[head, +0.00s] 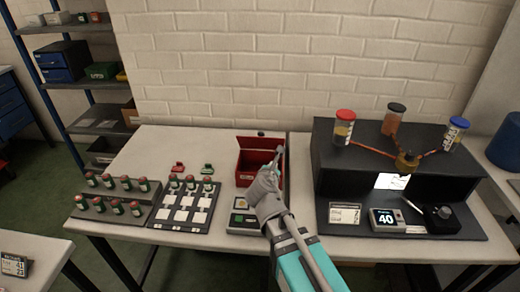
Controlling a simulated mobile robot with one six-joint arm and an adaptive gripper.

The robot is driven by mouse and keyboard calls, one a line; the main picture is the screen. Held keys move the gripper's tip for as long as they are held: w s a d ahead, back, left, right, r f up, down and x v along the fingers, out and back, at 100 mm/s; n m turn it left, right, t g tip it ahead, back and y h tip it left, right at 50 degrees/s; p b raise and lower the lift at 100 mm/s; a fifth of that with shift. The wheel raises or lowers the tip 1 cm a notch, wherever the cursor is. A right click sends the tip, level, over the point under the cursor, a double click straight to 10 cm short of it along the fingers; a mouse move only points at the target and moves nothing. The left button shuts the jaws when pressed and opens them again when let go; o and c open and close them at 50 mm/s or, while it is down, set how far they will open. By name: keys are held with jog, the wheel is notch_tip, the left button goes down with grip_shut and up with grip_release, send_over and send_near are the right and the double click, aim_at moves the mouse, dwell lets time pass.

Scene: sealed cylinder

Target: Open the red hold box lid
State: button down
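The red hold box (243,178) stands on the middle of the white table, near the wall. Its lid (258,142) appears raised at the back, with the dark red inside of the box showing below it. My gripper (279,157) is at the box's right side, with its fingertips near the right end of the lid. Whether it touches the lid is too small to tell, and so is whether its fingers are open or shut. My gripper and wrist hide the box's right front corner.
Left of the box are a green and a red small clip-like piece, a rack of red-capped vials (115,205) and a tray with white squares (186,206). A scale (243,217) sits in front. A black stand (400,160) with three jars is on the right.

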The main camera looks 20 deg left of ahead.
jog(key=a+n, duration=0.1)
jog(key=s+a+n+y, duration=0.1)
jog(key=a+n, duration=0.1)
jog(key=a+n+y, duration=0.1)
jog(key=a, duration=0.1)
jog(key=shift+s+a+r+t+b, duration=0.15)
jog(key=shift+s+t+b, duration=0.15)
jog(key=shift+s+b, duration=0.1)
jog(key=shift+w, duration=0.1)
jog(key=b, duration=0.3)
send_near(260, 140)
jog(key=w+f, duration=0.4)
jog(key=f, duration=0.1)
jog(key=shift+w+a+r+p, duration=0.7)
jog(key=shift+w+r+p, duration=0.15)
jog(key=shift+w, duration=0.1)
jog(key=shift+w+a+r+p, duration=0.1)
jog(key=shift+w+r+p, duration=0.15)
jog(key=shift+w, duration=0.2)
jog(key=shift+w+a+r+p, duration=0.1)
jog(key=shift+w+r+p, duration=0.1)
jog(key=shift+w, duration=0.2)
jog(key=shift+w+p, duration=0.15)
jog(key=shift+p, duration=0.2)
